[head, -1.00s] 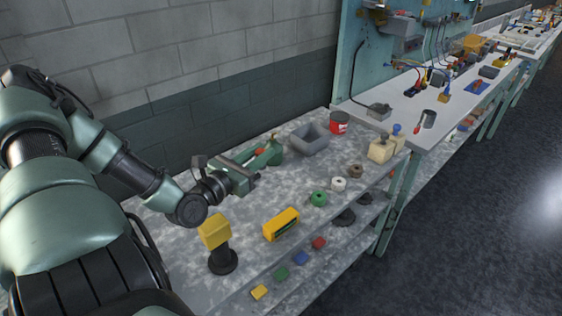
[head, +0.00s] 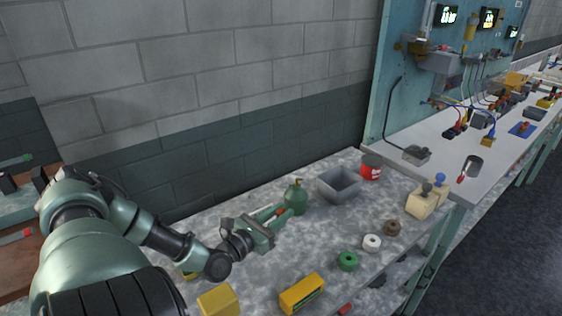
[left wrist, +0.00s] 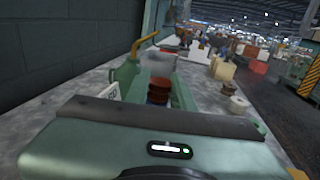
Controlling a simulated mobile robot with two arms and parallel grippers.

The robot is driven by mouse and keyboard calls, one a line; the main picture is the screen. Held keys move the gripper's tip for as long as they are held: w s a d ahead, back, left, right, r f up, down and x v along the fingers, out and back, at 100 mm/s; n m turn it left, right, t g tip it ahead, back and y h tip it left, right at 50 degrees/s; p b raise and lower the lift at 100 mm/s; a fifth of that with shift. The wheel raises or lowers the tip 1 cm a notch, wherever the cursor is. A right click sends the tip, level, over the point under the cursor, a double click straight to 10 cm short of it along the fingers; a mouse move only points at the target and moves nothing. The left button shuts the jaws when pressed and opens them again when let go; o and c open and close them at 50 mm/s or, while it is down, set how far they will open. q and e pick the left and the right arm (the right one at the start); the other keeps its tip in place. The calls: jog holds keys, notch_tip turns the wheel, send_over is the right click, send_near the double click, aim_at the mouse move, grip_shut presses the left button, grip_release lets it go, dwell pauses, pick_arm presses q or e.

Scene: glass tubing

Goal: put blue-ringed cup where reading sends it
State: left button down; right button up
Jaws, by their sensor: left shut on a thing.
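My left gripper (head: 279,215) is over the grey speckled bench (head: 225,290), just in front of a green can (head: 296,197) with a brass spout. It is shut on a small reddish-brown thing, which shows between the fingers in the left wrist view (left wrist: 158,89). A pale, see-through-looking shape stands just beyond it there. I cannot make out a blue ring on the held thing. A yellow box (head: 302,292) with a dark green face lies near the bench's front edge; any reading on it is too small to tell. My right gripper is not in view.
A grey open bin (head: 339,184) and a red tin (head: 371,166) stand behind. Green (head: 347,261), white (head: 372,242) and brown (head: 393,227) rolls line the front edge. A beige block (head: 428,202) with knobs stands at right. The bench middle is clear.

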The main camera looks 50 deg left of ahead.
pick_arm(q)
jog(key=shift+d+f, duration=0.1)
jog(key=shift+f, duration=0.75)
jog(key=shift+s+f, duration=0.1)
jog(key=shift+f, duration=0.1)
notch_tip(320, 180, down, 3)
jog(key=shift+f+b, duration=0.2)
jog(key=shift+b, duration=0.3)
jog(key=shift+f, duration=0.1)
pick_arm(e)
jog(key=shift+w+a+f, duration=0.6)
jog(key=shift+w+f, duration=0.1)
pick_arm(q)
jog(key=c, duration=1.2)
grip_release()
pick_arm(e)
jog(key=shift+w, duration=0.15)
